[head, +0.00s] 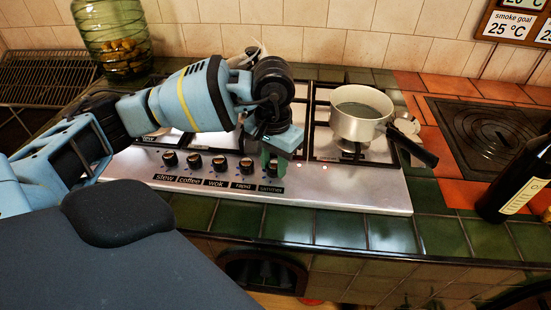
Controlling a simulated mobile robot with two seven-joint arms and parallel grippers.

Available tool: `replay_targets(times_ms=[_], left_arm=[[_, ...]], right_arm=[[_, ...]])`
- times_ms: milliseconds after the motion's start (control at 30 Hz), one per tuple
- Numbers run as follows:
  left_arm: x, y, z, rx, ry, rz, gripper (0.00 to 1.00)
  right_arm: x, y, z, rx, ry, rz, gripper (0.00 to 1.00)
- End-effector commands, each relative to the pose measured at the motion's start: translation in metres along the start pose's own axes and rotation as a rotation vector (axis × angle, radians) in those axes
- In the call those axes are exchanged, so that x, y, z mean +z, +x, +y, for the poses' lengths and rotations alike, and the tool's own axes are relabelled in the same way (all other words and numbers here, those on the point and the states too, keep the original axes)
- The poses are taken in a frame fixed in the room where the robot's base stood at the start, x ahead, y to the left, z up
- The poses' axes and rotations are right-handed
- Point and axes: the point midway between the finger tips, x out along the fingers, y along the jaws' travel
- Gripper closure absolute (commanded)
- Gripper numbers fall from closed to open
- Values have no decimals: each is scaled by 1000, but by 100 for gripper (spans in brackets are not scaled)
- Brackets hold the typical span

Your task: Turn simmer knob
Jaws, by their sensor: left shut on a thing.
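The simmer knob (272,169) is the rightmost in the row on the silver hob's front panel, above the "simmer" label. It is mostly hidden by my left gripper (267,161). My left gripper reaches down over the hob from the left and is shut on the simmer knob. How far the knob is turned cannot be told. My right gripper is not in view.
The stew (170,158), coffee (194,160), wok (219,164) and rapid (246,166) knobs sit left of it. A cream saucepan (358,125) stands on the right burner, its dark handle pointing front-right. A dark bottle (516,185) stands at the right.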

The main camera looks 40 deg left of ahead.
Motion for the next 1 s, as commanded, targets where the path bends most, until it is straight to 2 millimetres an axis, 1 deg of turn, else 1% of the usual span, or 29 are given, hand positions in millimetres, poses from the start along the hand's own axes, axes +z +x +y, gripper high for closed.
replay_targets(times_ms=[200, 367, 900, 933, 1000], left_arm=[[0, 0, 0, -1, 108, 1, 93], [0, 0, 0, 0, 153, 2, 93], [-1, -1, 0, 0, 173, 3, 93], [-1, -1, 0, 0, 173, 3, 66], [0, -1, 0, 0, 173, 3, 57]], right_arm=[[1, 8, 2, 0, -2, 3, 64], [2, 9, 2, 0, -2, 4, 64], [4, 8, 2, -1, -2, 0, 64], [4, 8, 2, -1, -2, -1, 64], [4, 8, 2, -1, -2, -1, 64]])
